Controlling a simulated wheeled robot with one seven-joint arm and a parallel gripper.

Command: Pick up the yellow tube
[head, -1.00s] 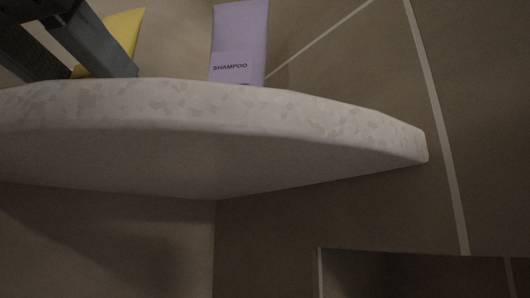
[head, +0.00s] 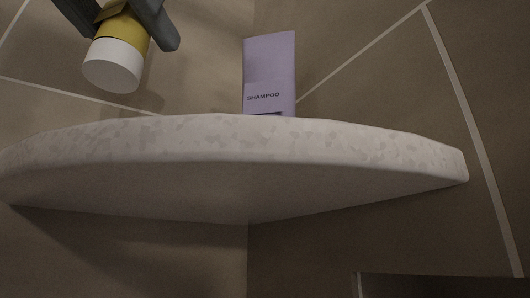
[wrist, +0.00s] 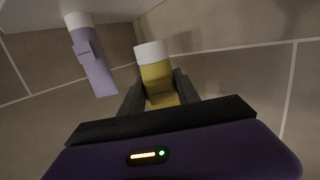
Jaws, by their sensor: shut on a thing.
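The yellow tube (head: 124,36) with a white cap is in the upper left of the head view, cap end down and tilted. My gripper (head: 128,20) is shut on it, with one dark finger on each side. The tube hangs in the air above the pale shelf, apart from it. In the wrist view the yellow tube (wrist: 157,80) is between the two fingers of my gripper (wrist: 159,90), its white cap pointing away. The tube's far end is cut off at the top of the head view.
A lilac shampoo tube (head: 270,70) stands on the speckled corner shelf (head: 220,138); it also shows at the left of the wrist view (wrist: 92,60). Tiled walls (head: 370,120) meet behind the shelf. The shelf's left part is clear.

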